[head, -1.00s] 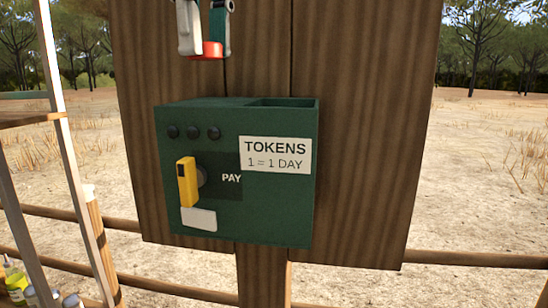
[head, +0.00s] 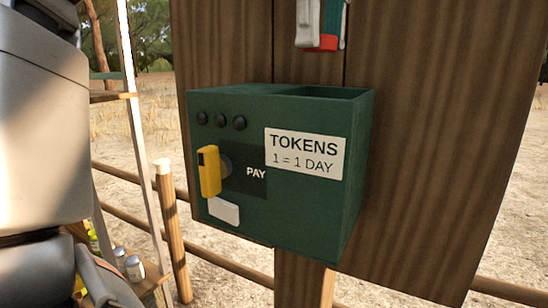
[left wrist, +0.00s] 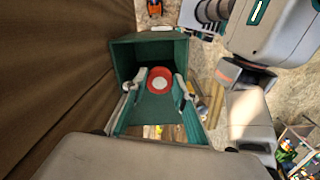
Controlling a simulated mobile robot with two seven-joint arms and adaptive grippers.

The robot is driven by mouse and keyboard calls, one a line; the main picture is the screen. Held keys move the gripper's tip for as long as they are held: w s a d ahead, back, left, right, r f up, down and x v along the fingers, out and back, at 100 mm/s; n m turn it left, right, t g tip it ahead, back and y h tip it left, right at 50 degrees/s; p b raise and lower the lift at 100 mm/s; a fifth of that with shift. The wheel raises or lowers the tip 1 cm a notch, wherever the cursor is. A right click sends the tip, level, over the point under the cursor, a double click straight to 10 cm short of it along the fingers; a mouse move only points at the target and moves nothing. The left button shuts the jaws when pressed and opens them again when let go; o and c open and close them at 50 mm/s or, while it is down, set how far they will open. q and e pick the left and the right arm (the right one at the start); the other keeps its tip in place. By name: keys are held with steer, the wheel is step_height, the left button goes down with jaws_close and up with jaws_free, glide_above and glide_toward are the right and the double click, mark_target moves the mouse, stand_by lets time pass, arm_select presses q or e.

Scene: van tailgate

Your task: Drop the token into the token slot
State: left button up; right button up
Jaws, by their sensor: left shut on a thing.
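The green token box (head: 300,205) is fixed to a brown wooden board, with a "TOKENS 1 = 1 DAY" label on its front. Its open-topped slot (head: 330,92) is at the right of its top. My left gripper (head: 322,25) shows at the top edge of the head view, shut on the red token (head: 326,42), above the slot and apart from it. In the left wrist view, the token (left wrist: 160,78) looks round and red with a pale centre, between the two fingertips, over the green opening (left wrist: 125,42). My right gripper is not clearly in view.
The board (head: 440,150) stands close behind the box. A yellow handle (head: 209,172) sticks out of the box front, left of "PAY". A shelf with small jars (head: 134,268) and a wooden post (head: 172,230) are at left. A large grey arm part of mine fills the left edge.

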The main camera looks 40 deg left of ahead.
arm_select(q)
steer(key=shift+f, duration=2.3)
steer(key=o, duration=0.9)
